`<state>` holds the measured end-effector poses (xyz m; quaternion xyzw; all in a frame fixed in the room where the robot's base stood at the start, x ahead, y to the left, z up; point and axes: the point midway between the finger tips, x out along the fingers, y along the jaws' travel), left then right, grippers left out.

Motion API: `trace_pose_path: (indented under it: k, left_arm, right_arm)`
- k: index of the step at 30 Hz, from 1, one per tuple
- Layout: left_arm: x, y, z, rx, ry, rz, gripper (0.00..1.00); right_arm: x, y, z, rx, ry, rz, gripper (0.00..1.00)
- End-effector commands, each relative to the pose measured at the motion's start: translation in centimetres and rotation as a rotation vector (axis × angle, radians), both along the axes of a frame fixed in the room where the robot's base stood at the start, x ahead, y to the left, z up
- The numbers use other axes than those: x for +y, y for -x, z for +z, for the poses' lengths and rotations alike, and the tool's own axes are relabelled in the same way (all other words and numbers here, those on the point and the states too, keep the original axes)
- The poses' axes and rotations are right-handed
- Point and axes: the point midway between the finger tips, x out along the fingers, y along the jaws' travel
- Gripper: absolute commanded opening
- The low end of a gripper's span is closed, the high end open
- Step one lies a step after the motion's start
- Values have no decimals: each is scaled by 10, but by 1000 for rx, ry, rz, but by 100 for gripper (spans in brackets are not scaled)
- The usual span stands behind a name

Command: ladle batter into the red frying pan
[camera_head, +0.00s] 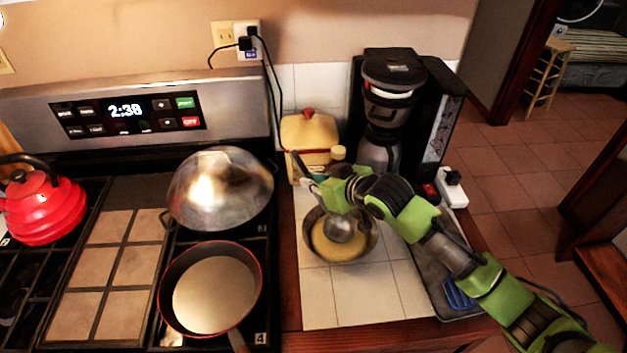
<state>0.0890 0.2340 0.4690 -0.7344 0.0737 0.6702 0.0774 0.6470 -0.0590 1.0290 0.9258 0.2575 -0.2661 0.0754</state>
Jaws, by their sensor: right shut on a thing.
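The red frying pan (256,300) sits on the front right burner of the stove, with a pale round layer covering its bottom. A metal bowl (312,243) of yellowish batter (330,252) stands on the white tiled counter right of the stove. My right gripper (316,190) is above the bowl's back rim, shut on the ladle; its fingers are small in view. The round head of the ladle (341,229) is over the batter, inside the bowl's outline. I cannot tell how deep it dips. My left gripper is not in view.
A metal wok-like lid or pan (220,188) is on the back right burner, and a red kettle (45,205) stands at left. A coffee maker (392,100) and a yellow canister (309,133) stand behind the bowl. The front tiles (365,300) are clear.

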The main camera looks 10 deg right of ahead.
Motion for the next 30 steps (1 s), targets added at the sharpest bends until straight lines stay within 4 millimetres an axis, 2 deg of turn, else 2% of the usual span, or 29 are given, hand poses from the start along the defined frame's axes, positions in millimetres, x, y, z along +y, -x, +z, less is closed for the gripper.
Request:
trace_pose_path:
  k: [1,9,13,15,30]
  left_arm:
    - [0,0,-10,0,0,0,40]
    - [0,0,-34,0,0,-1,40]
    - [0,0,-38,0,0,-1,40]
    - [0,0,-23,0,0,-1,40]
    - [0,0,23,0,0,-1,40]
  right_arm:
    - [-1,1,-9,-1,0,1,0]
    - [-5,7,-29,0,0,0,0]
    - [-11,17,-27,-1,2,0,0]
    - [-10,15,-12,-1,0,-1,0]
    - [-8,13,31,0,-1,-1,0]
